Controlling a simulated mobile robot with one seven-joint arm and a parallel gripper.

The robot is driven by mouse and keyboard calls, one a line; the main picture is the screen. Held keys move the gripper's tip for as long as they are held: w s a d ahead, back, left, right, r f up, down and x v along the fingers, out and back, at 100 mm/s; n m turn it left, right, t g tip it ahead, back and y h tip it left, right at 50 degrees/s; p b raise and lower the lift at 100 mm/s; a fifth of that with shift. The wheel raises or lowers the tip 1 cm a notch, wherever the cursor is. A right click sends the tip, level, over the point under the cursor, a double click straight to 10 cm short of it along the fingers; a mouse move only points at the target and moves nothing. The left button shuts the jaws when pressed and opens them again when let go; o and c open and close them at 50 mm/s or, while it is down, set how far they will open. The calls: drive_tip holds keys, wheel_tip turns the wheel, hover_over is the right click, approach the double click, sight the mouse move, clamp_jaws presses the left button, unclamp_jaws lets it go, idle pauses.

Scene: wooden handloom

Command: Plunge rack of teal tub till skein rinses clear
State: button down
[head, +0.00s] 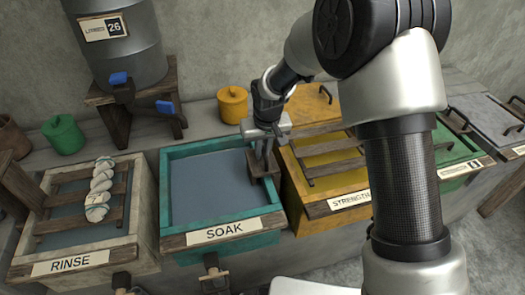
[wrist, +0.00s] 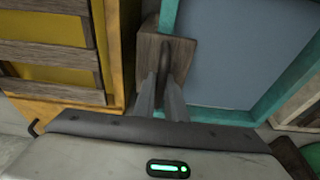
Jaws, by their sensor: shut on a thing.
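The teal tub (head: 240,247) is labelled SOAK and stands at the middle of the head view; its rim also shows in the wrist view (wrist: 281,92). Flat grey-blue liquid (head: 208,188) fills it, and no rack slats or skein show in it. My gripper (head: 264,150) points down at the tub's right side. In the wrist view its fingers (wrist: 163,90) are shut on a dark looped handle (wrist: 166,55) on a wooden block (wrist: 147,52). The pale twisted skein (head: 100,185) lies across the slatted rack (head: 67,198) of the cream RINSE tub, not the teal one.
The cream RINSE tub (head: 147,215) stands left of the teal tub, the yellow tub (head: 297,207) right of it. A green tub (head: 455,167) and a grey one (head: 485,118) stand farther right. Behind are a metal barrel (head: 115,60), a yellow pot (head: 232,107) and a green pot (head: 63,137).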

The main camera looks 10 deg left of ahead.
wheel_tip(320, 180, up, 14)
drive_tip(key=p, duration=0.8)
drive_tip(key=c, duration=0.6)
unclamp_jaws()
drive_tip(key=shift+o, duration=0.2)
wheel_tip(320, 180, up, 7)
drive_tip(key=p, duration=0.4)
